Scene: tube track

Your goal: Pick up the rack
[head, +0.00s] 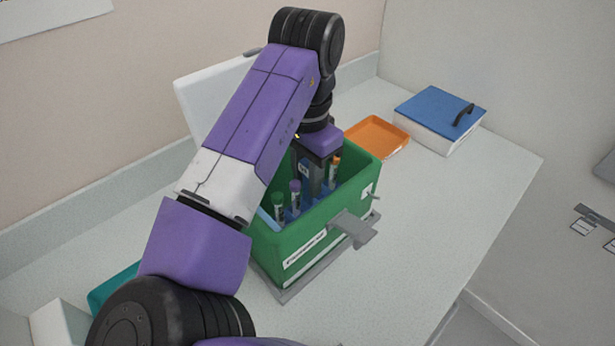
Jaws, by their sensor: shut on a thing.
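The blue rack (292,213) sits low inside the open green box (311,242). Tubes with green, purple and orange caps (335,160) stand upright in it. My gripper (312,185) reaches down into the box from above, among the tubes, and is shut on the rack. The fingertips and their exact contact are hidden by the tubes and the box wall. The rack's underside is hidden by the box wall, so I cannot tell whether it touches the box floor.
A white lid or panel (207,93) stands behind the box. An orange tray (376,136) and a white box with a blue lid (437,112) lie to the back right. The box stands on a grey base (285,294). The counter's right side (440,200) is clear.

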